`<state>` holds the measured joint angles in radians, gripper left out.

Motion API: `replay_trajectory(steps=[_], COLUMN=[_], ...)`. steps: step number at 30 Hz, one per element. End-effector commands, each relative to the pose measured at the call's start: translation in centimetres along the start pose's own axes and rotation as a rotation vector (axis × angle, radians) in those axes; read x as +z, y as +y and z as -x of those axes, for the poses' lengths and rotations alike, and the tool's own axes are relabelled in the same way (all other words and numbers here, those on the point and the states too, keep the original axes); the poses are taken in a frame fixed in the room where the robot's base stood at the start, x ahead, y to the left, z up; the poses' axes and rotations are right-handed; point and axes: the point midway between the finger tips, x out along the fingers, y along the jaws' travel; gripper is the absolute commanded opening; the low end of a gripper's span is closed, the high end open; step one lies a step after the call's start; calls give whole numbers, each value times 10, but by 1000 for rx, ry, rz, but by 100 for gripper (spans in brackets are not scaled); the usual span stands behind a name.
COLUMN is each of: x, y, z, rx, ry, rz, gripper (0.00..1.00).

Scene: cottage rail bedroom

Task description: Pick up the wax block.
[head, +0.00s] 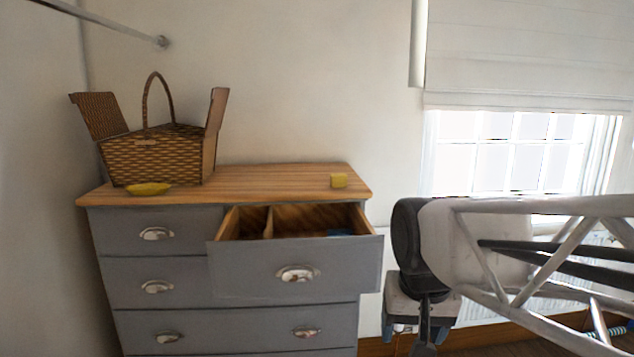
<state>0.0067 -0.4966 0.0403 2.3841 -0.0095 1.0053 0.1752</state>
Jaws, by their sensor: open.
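A small yellow block, which looks like the wax block (339,181), sits on the wooden top of the grey dresser (270,178), near its right front edge and behind the open drawer. My gripper (424,343) hangs at the lower right, to the right of the dresser and well apart from the block. It is open, with its lower end close to the bottom of the picture. I see nothing held in it.
The upper right drawer (295,270) is pulled out, with a divider and something blue inside. The top between dish and block is clear.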

Motion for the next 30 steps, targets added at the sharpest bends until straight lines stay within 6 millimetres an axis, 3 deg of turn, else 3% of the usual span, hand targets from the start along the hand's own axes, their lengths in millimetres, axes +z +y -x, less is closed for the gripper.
replay_trajectory(steps=[15,30], x=[-135,-262], y=[-24,-48], z=[47,71], rx=[9,27], ry=[-37,-70], rz=[-237,-467], gripper=[68,68])
